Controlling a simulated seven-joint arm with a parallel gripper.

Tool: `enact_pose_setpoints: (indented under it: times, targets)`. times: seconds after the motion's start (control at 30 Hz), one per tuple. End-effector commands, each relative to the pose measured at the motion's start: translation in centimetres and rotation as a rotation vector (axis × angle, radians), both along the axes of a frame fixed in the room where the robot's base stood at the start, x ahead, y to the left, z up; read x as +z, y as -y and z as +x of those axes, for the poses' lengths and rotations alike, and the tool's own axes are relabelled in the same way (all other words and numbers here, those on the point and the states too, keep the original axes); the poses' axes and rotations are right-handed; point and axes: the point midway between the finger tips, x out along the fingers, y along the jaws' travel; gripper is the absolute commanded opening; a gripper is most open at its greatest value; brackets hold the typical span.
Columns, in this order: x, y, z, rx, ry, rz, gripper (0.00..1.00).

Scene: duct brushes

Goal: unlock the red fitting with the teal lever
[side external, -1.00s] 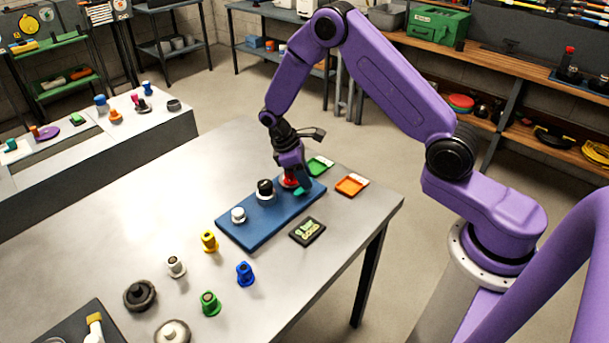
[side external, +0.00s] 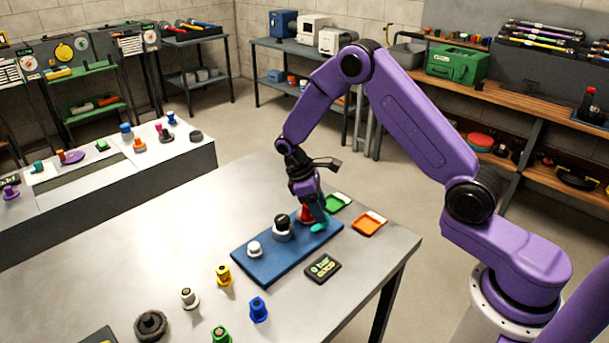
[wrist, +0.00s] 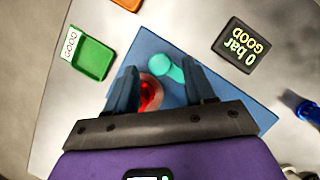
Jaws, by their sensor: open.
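The red fitting (wrist: 148,97) stands at the far end of the blue plate (side external: 269,259), with a pale ring around its base in the wrist view. The teal lever (wrist: 165,67) sticks out beside it; in the side view the lever (side external: 319,228) shows just under my gripper. My gripper (wrist: 160,78) is open and points down over the fitting, with one finger on each side of the fitting and lever. The fitting's lower part is partly hidden by the gripper body in the wrist view. I cannot tell whether a finger touches the lever.
A black-topped white fitting (side external: 283,228) and a small white one (side external: 255,249) share the plate. A display (side external: 323,268) reads "0 bar GOOD". A green tray (side external: 336,203) and an orange tray (side external: 368,224) lie beyond. Several loose coloured fittings stand in front.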

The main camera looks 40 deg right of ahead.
Motion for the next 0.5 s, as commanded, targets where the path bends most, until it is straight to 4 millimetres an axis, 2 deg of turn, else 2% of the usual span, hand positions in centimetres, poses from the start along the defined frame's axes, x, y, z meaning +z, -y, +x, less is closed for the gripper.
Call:
enact_pose_setpoints:
  times: [0.5]
  targets:
    - [10.1,-2.8,3.2,0.001,0.006,0.001,0.54]
